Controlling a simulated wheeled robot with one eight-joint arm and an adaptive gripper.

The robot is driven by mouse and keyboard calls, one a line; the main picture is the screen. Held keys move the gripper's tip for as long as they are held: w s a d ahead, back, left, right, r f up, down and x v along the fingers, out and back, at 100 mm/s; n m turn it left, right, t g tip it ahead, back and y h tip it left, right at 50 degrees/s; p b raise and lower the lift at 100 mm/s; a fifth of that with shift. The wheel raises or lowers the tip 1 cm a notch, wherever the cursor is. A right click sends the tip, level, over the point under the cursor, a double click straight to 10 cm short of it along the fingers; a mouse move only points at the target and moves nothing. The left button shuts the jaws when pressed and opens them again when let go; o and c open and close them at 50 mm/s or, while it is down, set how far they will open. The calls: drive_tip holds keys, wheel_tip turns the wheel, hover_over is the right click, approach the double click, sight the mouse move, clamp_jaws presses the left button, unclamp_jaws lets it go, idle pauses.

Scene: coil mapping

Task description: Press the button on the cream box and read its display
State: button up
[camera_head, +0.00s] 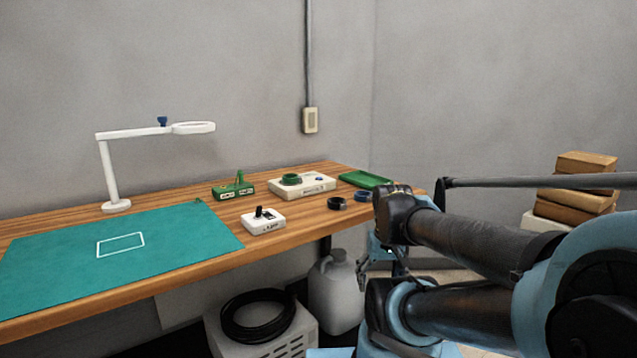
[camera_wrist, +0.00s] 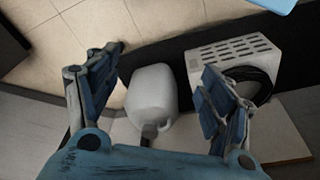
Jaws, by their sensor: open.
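A cream box (camera_head: 318,187) lies on the wooden table near its back right. A smaller whitish box (camera_head: 266,227) with a black knob (camera_head: 260,211) stands nearer the table's front edge. My gripper (camera_wrist: 162,61) is open and empty. In the head view it hangs right of the table, apart from both boxes, partly hidden by my arm.
Two dark rings (camera_head: 336,203) (camera_head: 361,196) and a green tray (camera_head: 366,180) lie near the right end. A green block (camera_head: 234,191), a white lamp (camera_head: 113,180) and a teal mat (camera_head: 60,265) are further left. A jug (camera_head: 335,290) and a vented box (camera_head: 265,345) stand below.

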clamp_jaws()
idle(1.3)
